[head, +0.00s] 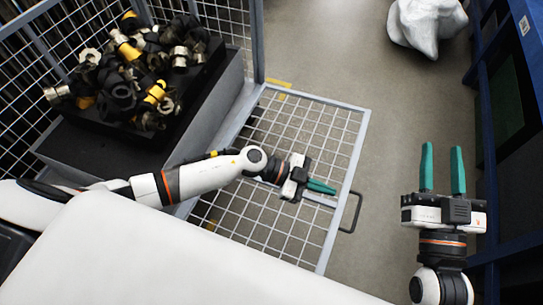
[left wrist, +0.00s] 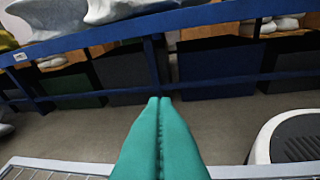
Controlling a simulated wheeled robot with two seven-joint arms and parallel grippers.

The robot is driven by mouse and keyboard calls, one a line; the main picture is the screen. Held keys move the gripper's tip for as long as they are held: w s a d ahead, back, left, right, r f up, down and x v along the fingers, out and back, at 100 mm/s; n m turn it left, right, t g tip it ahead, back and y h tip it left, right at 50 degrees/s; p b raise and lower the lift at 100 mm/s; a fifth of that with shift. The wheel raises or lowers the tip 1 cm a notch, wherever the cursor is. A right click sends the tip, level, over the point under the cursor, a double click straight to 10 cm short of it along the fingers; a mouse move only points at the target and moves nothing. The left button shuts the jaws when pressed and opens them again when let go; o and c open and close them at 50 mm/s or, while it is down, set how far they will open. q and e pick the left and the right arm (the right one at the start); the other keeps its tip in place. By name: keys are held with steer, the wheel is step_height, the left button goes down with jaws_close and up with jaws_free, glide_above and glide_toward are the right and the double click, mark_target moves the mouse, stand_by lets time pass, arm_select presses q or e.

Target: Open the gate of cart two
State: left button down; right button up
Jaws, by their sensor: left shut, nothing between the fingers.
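The cart gate (head: 329,238) is a grey-framed wire mesh panel with a dark handle (head: 352,212) on its right edge. In the head view it reaches out to the right from the cart (head: 258,45); its exact tilt is hard to tell. My left gripper (head: 322,187) is shut and empty over the mesh, its tips pointing toward the handle but apart from it. In the left wrist view its green fingers (left wrist: 160,112) are pressed together, and a strip of mesh (left wrist: 55,168) shows below. My right gripper (head: 442,168) is open and empty, right of the gate. No cart number is readable.
The cart's dark bin (head: 195,125) holds a pile of black, yellow and metal fittings (head: 125,75). A white sack (head: 427,25) lies on the floor at the top right. A blue rack (head: 487,130) stands along the right side.

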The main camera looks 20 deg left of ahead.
arm_select(q)
steer(key=s+a+r+p, duration=0.1)
steer(key=a+r, duration=0.3)
steer(key=a, duration=0.2)
steer(key=a+r+m+p, duration=0.1)
steer(key=a+r+p, duration=0.1)
steer(key=a+r, duration=0.2)
steer(key=v, duration=0.3)
steer(key=shift+s+a+f, duration=0.15)
steer(key=shift+a+f, duration=0.05)
steer(key=shift+d+h, duration=0.15)
steer(key=shift+h, duration=0.15)
